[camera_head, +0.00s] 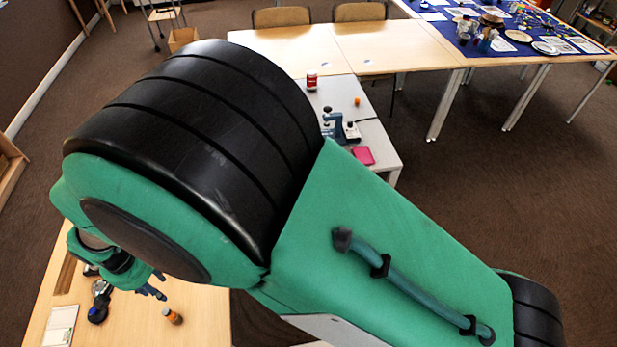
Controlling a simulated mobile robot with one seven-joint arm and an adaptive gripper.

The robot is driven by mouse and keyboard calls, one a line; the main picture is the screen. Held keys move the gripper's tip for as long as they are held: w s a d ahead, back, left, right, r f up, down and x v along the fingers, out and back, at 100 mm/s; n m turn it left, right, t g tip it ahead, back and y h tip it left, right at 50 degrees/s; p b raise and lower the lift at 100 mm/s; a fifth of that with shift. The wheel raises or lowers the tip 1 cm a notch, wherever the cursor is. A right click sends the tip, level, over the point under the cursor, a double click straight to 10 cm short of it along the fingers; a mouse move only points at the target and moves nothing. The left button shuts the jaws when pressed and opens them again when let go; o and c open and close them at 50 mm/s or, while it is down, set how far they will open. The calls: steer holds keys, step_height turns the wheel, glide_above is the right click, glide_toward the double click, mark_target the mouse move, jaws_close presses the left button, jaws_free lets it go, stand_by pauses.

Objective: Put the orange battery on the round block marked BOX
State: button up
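A small orange cylinder with a dark end (173,315), which looks like the orange battery, stands on the wooden table (205,300) at the lower left. My gripper (158,286) is above this table, just up and left of the cylinder and apart from it. Its dark fingers look spread, with nothing seen between them. I cannot make out a round block marked BOX; my large green and black arm covers much of the view.
A dark round-ended device (98,308) and a pale card (61,326) lie left of the cylinder. A farther white table holds a red can (311,81), a small orange item (357,101), a blue-grey device (333,124) and a pink item (363,155).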

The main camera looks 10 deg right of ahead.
steer(key=w+d+r+t, duration=0.1)
steer(key=w+d+r, duration=0.3)
steer(key=d+r, duration=0.5)
steer(key=w+d+r+y, duration=0.1)
steer(key=w+d+r, duration=0.2)
steer(key=d+r, duration=0.6)
steer(key=w+d+r+t, duration=0.1)
steer(key=w+d+r, duration=0.3)
steer(key=d+r, duration=0.5)
steer(key=s+d+r+t, duration=0.1)
steer(key=s+d+r, duration=0.1)
steer(key=s+d, duration=0.3)
steer(key=s+d+r+m+t, duration=0.1)
steer(key=s+d+r, duration=0.2)
steer(key=d, duration=1.1)
steer(key=s+d+r+t+h, duration=0.1)
steer(key=s+d+r, duration=0.1)
steer(key=s+d, duration=0.4)
steer(key=d, duration=0.3)
steer(key=shift+s+d+r+m, duration=0.25)
steer(key=shift+s+r+m, duration=0.05)
steer(key=shift+s+r, duration=0.05)
steer(key=shift+f+b, duration=0.35)
